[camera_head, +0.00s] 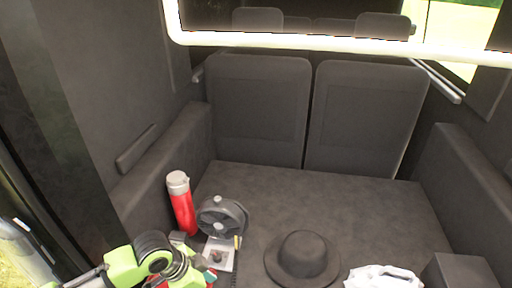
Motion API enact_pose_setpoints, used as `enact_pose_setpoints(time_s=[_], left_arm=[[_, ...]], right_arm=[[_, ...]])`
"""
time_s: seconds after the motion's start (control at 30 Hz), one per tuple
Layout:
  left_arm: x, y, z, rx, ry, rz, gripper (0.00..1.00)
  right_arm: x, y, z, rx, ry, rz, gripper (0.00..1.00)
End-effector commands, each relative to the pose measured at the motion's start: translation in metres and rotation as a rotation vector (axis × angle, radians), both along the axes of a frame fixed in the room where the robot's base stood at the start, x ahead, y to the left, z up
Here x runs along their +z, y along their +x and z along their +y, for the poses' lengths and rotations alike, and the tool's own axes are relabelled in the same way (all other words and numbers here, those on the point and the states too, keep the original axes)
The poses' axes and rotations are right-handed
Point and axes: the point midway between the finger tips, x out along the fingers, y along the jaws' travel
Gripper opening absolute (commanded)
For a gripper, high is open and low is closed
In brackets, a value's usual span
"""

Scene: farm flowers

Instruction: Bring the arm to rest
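My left arm comes in at the bottom left, lime green and black, over the near left corner of a car's cargo floor. Its end, with my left gripper (190,270), is by the bottom edge; its fingers cannot be made out clearly, so I cannot tell whether it is open or shut. It is close in the picture to a white card-like item (220,254) and below a red bottle (183,209). My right arm and gripper are not in view.
The bottle stands upright beside a grey fan (222,217). A dark brimmed hat (303,259) lies on the cargo floor (330,200). A white object (382,278) and a dark box (458,271) are at right. Seat backs (258,110) close the rear; the floor before them is clear.

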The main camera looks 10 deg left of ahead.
Motion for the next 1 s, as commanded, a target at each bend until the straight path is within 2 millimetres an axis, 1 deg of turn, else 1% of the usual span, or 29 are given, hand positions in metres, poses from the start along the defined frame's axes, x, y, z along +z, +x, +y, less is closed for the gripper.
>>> enact_pose_setpoints(time_s=[0.07, 0.17, 0.3, 0.37, 0.4, 0.47, 0.57, 0.77, 0.97, 1.0], left_arm=[[-0.002, -0.005, -0.007, -0.001, -0.008, 0.001, 0.43], [-0.004, -0.017, -0.026, 0.007, -0.030, -0.007, 0.43], [-0.005, -0.043, -0.058, 0.092, -0.075, -0.028, 0.43], [-0.003, -0.054, -0.062, 0.164, -0.086, -0.034, 0.43], [-0.002, -0.060, -0.061, 0.216, -0.088, -0.037, 0.43], [-0.002, -0.070, -0.055, 0.297, -0.085, -0.033, 0.43], [-0.002, -0.084, -0.041, 0.417, -0.067, -0.025, 0.43], [-0.006, -0.117, -0.005, 0.630, -0.011, 0.012, 0.43], [-0.009, -0.159, 0.035, 0.828, 0.075, 0.063, 0.43], [-0.020, -0.155, 0.035, 0.826, 0.079, 0.064, 0.43]], right_arm=[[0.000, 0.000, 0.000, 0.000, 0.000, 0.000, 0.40], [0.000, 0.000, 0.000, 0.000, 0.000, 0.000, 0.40], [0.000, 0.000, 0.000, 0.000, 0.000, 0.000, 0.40], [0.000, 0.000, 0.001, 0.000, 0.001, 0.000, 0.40], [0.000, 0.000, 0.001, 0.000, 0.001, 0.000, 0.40], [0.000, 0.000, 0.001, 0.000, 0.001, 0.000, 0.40], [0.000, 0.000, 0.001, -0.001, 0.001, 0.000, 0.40], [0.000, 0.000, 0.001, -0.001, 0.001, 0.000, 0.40], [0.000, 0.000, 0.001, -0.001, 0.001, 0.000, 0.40], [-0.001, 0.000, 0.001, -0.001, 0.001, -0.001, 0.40]])
